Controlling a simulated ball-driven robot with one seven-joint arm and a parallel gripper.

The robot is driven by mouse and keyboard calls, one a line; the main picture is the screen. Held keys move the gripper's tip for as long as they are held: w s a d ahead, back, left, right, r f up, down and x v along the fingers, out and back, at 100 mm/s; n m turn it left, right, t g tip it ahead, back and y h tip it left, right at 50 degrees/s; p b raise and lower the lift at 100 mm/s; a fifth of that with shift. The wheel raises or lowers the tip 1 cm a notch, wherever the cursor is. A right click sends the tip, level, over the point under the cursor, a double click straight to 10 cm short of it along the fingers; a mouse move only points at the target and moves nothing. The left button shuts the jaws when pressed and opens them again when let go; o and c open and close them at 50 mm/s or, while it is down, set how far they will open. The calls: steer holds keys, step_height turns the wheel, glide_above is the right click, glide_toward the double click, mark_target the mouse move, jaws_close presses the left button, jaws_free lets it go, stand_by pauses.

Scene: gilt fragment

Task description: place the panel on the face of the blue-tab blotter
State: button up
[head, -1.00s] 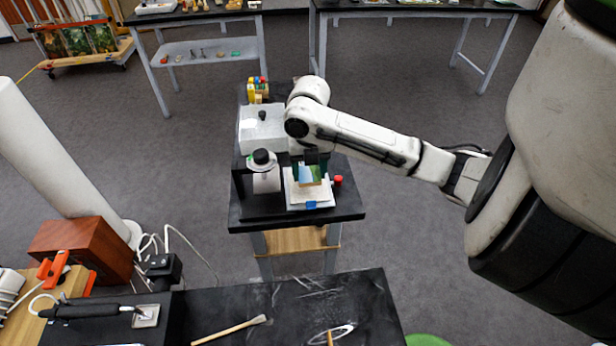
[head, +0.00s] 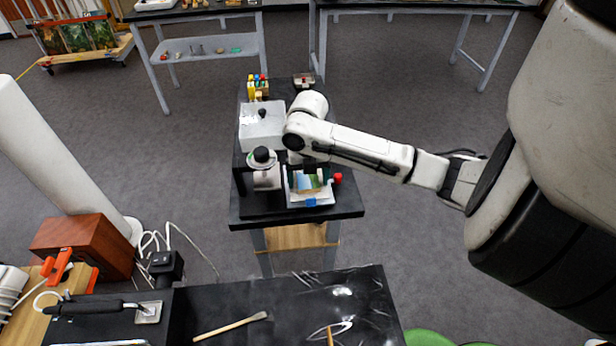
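The panel (head: 308,184) is a small painted piece with blue, green and tan areas. It is at the white blotter (head: 297,204), over its face; I cannot tell whether it rests flat or is slightly raised. A blue tab (head: 311,202) shows on the blotter's near edge. My gripper (head: 308,177) is dark and comes down from above, right at the panel, with dark parts around the panel's far side and sides. The fingertips are too small and dark to tell whether they grip it. Much of the blotter's far part is hidden behind my gripper.
A black-capped jar (head: 264,170) stands close left of the blotter. A red knob (head: 337,178) is close on its right. A grey box (head: 262,127) and small bottles (head: 257,87) stand behind. The black bench's (head: 345,207) front edge is clear.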

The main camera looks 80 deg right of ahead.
mark_target(308, 182)
steer(key=shift+r, duration=0.1)
step_height(308, 182, up, 12)
steer(key=b, duration=0.1)
stand_by(0.5)
